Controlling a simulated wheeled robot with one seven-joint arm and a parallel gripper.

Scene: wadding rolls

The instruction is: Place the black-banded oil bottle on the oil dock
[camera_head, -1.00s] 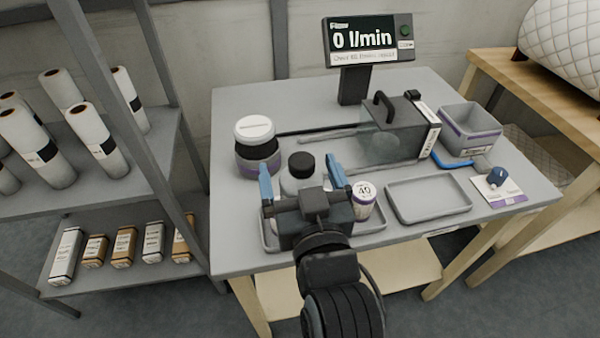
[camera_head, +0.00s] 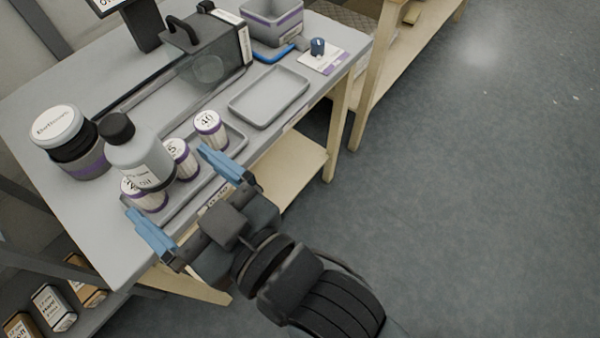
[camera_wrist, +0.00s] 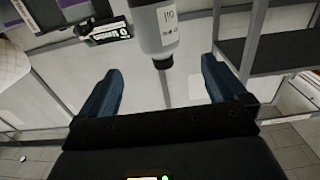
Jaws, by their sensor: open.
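A grey-white oil bottle (camera_head: 142,157) with a black cap and a dark band near its base stands upright in the head view, among small white-lidded jars. It partly covers the jars; I cannot tell whether its base rests on the tray (camera_head: 236,142) or above it. In the wrist view the bottle (camera_wrist: 155,25) appears upside down, cap toward me, beyond and between my fingers. My gripper (camera_head: 167,180) is open, with blue fingers spread on the near side of the bottle; its fingers also show in the wrist view (camera_wrist: 161,65). I cannot tell which spot is the oil dock.
A large white-lidded jar (camera_head: 70,143) stands left of the bottle. An empty grey tray (camera_head: 270,95) lies to the right. Floor right of the table is open.

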